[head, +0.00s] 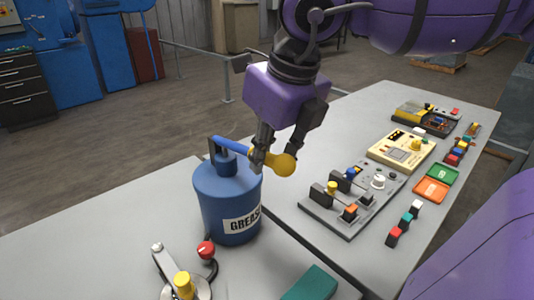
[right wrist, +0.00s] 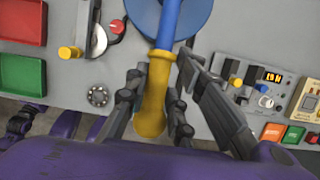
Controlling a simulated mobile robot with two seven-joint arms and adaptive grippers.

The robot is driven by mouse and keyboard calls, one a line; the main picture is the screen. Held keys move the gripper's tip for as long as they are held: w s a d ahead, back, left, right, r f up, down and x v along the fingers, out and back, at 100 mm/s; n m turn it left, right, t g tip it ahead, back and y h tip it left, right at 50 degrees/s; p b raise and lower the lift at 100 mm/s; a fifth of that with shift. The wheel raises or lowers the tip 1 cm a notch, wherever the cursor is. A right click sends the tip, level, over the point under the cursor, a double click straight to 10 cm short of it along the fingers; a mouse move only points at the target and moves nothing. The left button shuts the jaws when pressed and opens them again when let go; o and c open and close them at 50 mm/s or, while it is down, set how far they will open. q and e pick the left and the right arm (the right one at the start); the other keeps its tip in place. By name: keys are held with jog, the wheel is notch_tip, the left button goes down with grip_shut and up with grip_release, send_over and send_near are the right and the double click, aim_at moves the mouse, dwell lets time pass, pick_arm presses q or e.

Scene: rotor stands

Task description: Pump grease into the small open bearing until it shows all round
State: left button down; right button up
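The blue grease pump (head: 215,195), a can with a white GREASE label, stands upright on the near table. Its blue lever (head: 232,146) ends in a yellow handle (head: 285,164), also seen in the right wrist view (right wrist: 152,115). My right gripper (head: 262,160) has its fingers on either side of the handle and looks shut on it; the contact is partly hidden. The small open bearing (right wrist: 98,96), a ring with balls, lies on the table left of the handle in the right wrist view. No grease is discernible on it.
A fixture with a red knob (head: 206,250) and yellow knob (head: 183,284) stands before the pump. Green (right wrist: 22,74) and red trays lie at the left in the wrist view. A second table (head: 340,250) at right holds a switch panel and several coloured blocks.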

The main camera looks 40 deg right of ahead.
jog(key=shift+a, duration=0.1)
jog(key=shift+s+f+b, duration=0.1)
jog(key=shift+f+b, duration=0.2)
jog(key=shift+f, duration=0.8)
jog(key=shift+c, duration=0.4)
jog(key=shift+f+b, duration=0.55)
jog(key=shift+f, duration=1.5)
jog(key=shift+c, duration=0.2)
pick_arm(q)
jog(key=shift+s+f+p, duration=0.25)
jog(key=shift+f+p, duration=0.2)
jog(key=shift+f, duration=0.15)
pick_arm(e)
jog(key=shift+w+r, duration=0.15)
jog(key=shift+r, duration=1.4)
jog(key=shift+w+r, duration=0.1)
jog(key=shift+r, duration=1.45)
jog(key=o, duration=1)
jog(key=shift+s+r, duration=0.1)
jog(key=shift+s, duration=0.2)
jog(key=shift+c, duration=0.2)
pick_arm(q)
jog(key=shift+s, duration=0.1)
pick_arm(e)
jog(key=shift+w, duration=0.1)
